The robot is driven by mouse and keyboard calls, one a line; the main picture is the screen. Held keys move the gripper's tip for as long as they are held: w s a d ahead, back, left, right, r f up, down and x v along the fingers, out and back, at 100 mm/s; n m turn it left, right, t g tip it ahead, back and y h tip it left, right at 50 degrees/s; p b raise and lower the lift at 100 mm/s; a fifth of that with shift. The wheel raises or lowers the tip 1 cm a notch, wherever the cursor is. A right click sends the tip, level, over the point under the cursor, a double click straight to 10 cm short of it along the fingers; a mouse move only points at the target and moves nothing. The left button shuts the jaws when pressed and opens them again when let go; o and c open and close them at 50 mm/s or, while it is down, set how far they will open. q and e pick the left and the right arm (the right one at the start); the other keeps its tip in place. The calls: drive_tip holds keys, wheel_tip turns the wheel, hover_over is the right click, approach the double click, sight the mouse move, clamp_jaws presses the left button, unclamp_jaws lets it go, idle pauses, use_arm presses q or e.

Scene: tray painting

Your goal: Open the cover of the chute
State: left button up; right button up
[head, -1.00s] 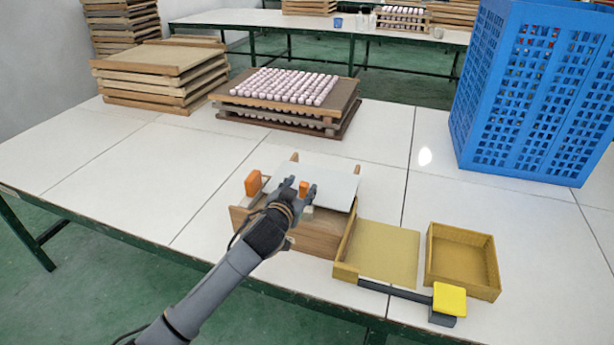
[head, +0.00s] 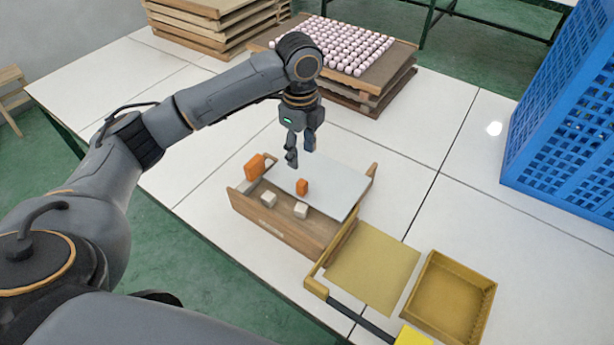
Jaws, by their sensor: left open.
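The chute is a wooden box (head: 285,228) on the white table. A flat light-grey cover (head: 331,186) lies over much of its top, with a small orange knob (head: 302,187) standing on it. Two small whitish cubes (head: 301,210) show near the front wall. My left gripper (head: 299,157) points down with its fingers apart and empty. It appears above the far left part of the cover, beyond the knob and not touching it. My right gripper is not in view.
An orange block (head: 254,167) is at the box's left end. Stacked boards with pink pieces (head: 360,48) stand behind. A blue crate (head: 570,120) is at right.

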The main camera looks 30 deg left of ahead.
use_arm(q)
hover_over(302, 182)
drive_tip(key=f, duration=0.2)
drive_tip(key=f+p, duration=0.1)
drive_tip(key=f, duration=0.2)
drive_tip(key=shift+s+a+f, duration=0.1)
drive_tip(key=shift+s+f, duration=0.1)
drive_tip(key=shift+f, duration=0.1)
wheel_tip(302, 182, down, 6)
drive_tip(key=shift+w+r+p, duration=0.1)
drive_tip(key=shift+r+p, duration=0.05)
drive_tip(key=shift+p, duration=0.15)
drive_tip(key=shift+f, duration=0.65)
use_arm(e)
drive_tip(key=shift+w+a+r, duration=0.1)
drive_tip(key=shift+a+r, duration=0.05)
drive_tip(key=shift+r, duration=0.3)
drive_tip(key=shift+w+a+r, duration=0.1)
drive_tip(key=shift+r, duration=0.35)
use_arm(q)
clamp_jaws()
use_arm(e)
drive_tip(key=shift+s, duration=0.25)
